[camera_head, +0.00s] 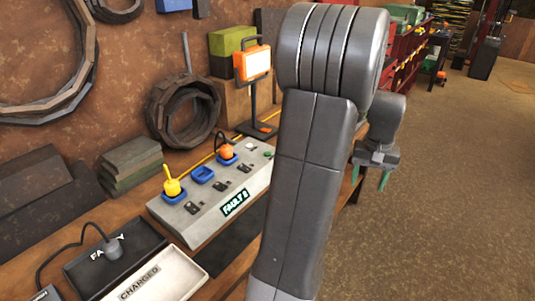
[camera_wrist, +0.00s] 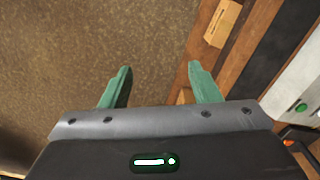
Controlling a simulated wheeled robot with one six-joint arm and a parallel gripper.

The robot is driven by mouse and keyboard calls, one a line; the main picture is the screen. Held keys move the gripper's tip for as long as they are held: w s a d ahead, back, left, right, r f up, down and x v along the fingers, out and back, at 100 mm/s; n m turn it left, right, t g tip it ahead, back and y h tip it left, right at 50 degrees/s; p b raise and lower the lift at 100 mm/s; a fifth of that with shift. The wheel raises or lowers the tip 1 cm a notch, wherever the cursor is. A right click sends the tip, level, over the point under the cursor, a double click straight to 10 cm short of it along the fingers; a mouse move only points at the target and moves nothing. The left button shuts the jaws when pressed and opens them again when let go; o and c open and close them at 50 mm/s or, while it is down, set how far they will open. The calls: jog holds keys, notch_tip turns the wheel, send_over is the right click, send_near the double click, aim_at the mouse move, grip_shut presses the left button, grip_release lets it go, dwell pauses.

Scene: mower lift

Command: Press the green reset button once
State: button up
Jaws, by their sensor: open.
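The green reset button (camera_head: 267,154) is a small round button near the far right end of the grey control panel (camera_head: 207,231). It also shows in the wrist view (camera_wrist: 301,107), at the right edge on the light panel. The panel face carries a display reading "FAULT" and a character I cannot make out clearly. My gripper (camera_head: 371,178) hangs to the right of the bench edge, beyond my arm, apart from the button. In the wrist view my gripper's green fingers (camera_wrist: 158,82) are spread open with nothing between them, over the brown floor.
A yellow-handled plug (camera_head: 173,186) and an orange plug (camera_head: 226,150) sit in blue sockets on the panel, with an empty blue socket (camera_head: 202,174) between them. An orange lamp (camera_head: 252,63) stands behind. Trays marked "FAULTY" (camera_head: 85,270) and "CHARGED" (camera_head: 178,265) lie at front left. Floor at right is clear.

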grip_shut()
dwell(1.5)
